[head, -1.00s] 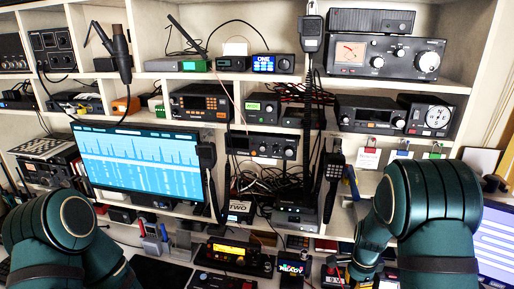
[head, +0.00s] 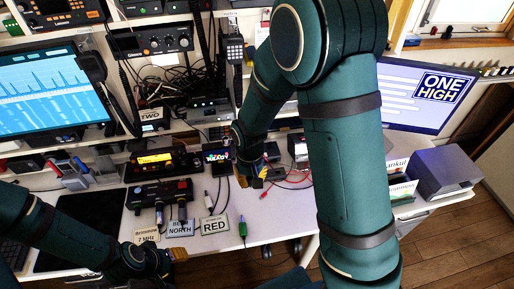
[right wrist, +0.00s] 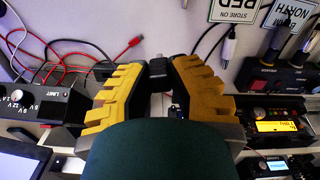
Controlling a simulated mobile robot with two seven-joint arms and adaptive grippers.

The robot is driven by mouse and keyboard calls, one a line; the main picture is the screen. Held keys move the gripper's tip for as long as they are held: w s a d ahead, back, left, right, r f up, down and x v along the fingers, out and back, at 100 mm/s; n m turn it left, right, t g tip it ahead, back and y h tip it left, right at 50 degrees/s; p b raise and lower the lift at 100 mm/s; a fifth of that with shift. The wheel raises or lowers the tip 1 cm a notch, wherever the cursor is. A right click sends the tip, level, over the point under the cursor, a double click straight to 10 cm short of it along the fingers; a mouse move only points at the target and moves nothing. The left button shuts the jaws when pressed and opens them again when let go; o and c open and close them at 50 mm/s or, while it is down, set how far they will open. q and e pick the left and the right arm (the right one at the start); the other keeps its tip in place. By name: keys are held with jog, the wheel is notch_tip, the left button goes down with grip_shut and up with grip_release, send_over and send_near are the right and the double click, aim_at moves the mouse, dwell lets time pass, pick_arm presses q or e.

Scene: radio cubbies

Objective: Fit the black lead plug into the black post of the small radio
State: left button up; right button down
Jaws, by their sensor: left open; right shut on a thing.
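My right gripper (head: 250,178) is low over the white desk, right of the small screen reading READY. In the right wrist view its yellow-padded fingers (right wrist: 172,88) are shut on a small black piece (right wrist: 181,68), which looks like the black lead plug; the fingers hide most of it. My left gripper (head: 172,256) is open at the desk's front, near the label cards. A small radio with a yellow display (head: 155,159) stands at the back of the desk; it also shows in the right wrist view (right wrist: 270,127). I cannot make out its black post.
A black box marked LIMIT (right wrist: 40,103) and red leads (right wrist: 80,60) lie beside the right gripper. A control box with plugged leads (head: 160,193), a RED card (head: 214,225) and a green plug (head: 242,228) are on the desk. A monitor (head: 420,97) stands right.

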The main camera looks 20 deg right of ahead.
jog(key=w+d+f+m, duration=0.1)
jog(key=w+d+m, duration=0.2)
jog(key=d+m, duration=0.4)
jog(key=w+d+m, duration=0.4)
jog(key=d+m, duration=0.3)
jog(key=m, duration=0.6)
jog(key=shift+w+f, duration=0.25)
jog(key=shift+f, duration=0.15)
jog(key=shift+f, duration=0.1)
notch_tip(320, 180, down, 10)
jog(key=shift+r+b, duration=0.2)
jog(key=shift+b, duration=0.7)
jog(key=shift+r, duration=0.1)
jog(key=shift+a, duration=0.1)
